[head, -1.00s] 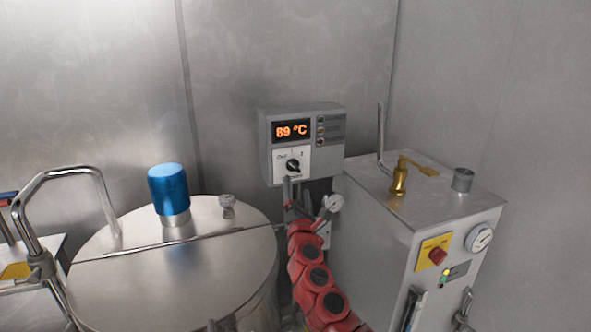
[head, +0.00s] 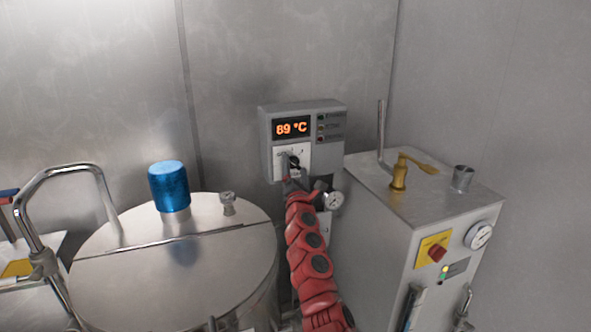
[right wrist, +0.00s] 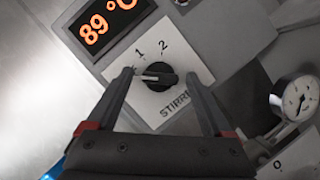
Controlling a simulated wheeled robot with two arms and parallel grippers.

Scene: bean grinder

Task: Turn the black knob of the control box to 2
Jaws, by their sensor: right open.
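The grey control box (head: 325,155) hangs on the back wall, with a lit display reading 89 °C. Its black knob (right wrist: 158,76) sits on a white plate (right wrist: 150,108) marked 1, 2 and a partly hidden "STIRR" label. The white pointer line on the knob points left in the right wrist view, away from the 1 and the 2. My right gripper (right wrist: 160,80) is open, one finger on each side of the knob, and I cannot tell whether they touch it. In the head view my right gripper (head: 289,166) partly covers the knob and plate. My left gripper is not in view.
A round gauge (head: 331,200) sits just below the box, close to my right wrist. A steel vessel with a blue cap (head: 169,187) stands at left. A grey machine (head: 400,230) with a brass valve and a red knob stands at right.

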